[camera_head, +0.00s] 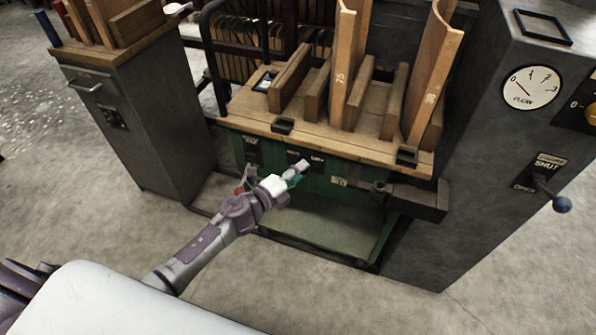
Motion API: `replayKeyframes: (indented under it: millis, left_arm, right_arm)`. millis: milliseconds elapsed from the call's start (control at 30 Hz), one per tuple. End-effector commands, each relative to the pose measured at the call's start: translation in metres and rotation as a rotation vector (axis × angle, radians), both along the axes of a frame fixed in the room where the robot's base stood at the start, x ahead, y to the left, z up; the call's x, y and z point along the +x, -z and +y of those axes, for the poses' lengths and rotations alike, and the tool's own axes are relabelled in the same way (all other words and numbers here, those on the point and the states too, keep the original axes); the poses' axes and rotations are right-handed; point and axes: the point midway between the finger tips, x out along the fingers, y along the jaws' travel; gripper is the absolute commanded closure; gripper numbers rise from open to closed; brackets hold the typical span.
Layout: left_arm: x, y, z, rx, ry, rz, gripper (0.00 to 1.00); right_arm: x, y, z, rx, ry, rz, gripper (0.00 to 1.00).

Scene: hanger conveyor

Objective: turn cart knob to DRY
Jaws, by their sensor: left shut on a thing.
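The green cart (345,186) stands in the middle with a wooden top. Its front panel carries small dark plates with white lettering too small to read. My left gripper (298,172) reaches in from the lower left to the middle of this panel. Its fingers are shut at a dark plate, on what appears to be the cart knob. The fingers hide the knob, so its pointer and setting cannot be read. My right gripper is not in view.
A grey cabinet (155,125) stands left of the cart. A tall grey machine (470,145) at the right has a dial (531,87) and a blue-balled lever (561,204). Upright wooden boards (345,65) stand on the cart top. The floor in front is clear.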

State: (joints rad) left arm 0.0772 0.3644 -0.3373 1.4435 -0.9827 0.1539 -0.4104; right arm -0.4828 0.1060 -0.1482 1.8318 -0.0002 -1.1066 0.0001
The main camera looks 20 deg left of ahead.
Motion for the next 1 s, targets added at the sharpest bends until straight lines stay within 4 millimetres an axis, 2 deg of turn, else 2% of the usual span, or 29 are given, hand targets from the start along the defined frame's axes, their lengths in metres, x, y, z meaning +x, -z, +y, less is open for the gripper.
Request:
replayKeyframes:
  millis: [33, 67, 200, 500, 633, 767, 1000]
  left_arm:
    - [-0.001, 0.001, 0.0, 0.003, 0.002, 0.001, 0.99]
    - [-0.001, 0.001, 0.0, 0.003, 0.002, 0.001, 0.63]
    - [0.0, 0.001, 0.0, 0.001, 0.001, 0.001, 0.39]
    - [-0.001, 0.0, 0.0, 0.0, 0.001, 0.0, 0.39]
    - [-0.009, 0.0, 0.004, 0.002, 0.001, 0.002, 0.39]
    - [-0.03, -0.003, 0.013, 0.003, 0.002, 0.002, 0.39]
    - [-0.077, -0.008, 0.034, 0.0, 0.0, 0.005, 0.39]
  right_arm:
    - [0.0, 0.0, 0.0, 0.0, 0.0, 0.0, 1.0]
    - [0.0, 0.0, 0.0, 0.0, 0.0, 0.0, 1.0]
    - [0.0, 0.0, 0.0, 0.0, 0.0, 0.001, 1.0]
    - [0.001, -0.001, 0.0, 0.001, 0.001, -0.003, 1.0]
    - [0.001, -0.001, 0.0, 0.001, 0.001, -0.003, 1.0]
    - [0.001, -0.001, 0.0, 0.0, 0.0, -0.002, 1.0]
    - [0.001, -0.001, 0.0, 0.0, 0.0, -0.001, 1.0]
